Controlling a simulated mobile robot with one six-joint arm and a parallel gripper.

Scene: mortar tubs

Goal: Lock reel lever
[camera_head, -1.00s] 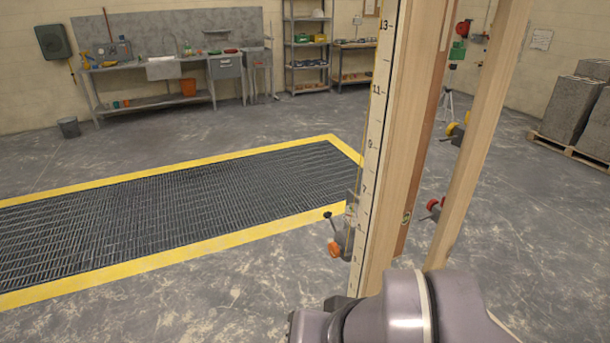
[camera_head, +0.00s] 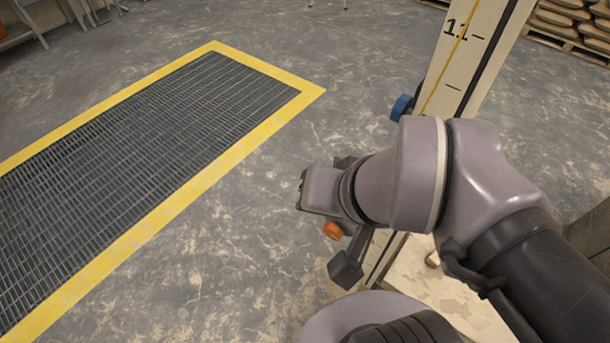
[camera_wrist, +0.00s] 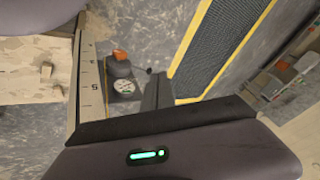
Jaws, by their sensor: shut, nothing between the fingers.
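The reel, a pale spoked disc (camera_wrist: 124,87), sits beside the numbered storey pole (camera_wrist: 90,85) in the wrist view. Its orange knob (camera_wrist: 120,54) also shows in the head view (camera_head: 333,230). The lever's small black ball end (camera_wrist: 149,70) is just right of the reel; its stem is hard to make out. My gripper (camera_wrist: 158,76) is shut and empty, a dark block close to the right of the reel, near the ball. I cannot tell whether they touch.
The pole (camera_head: 465,50) rises behind my arm, with a blue knob (camera_head: 402,107) on its side. A yellow-edged floor grate (camera_head: 160,150) lies to the left. Stacked bags (camera_head: 572,22) stand at the back right. The grey floor between grate and pole is clear.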

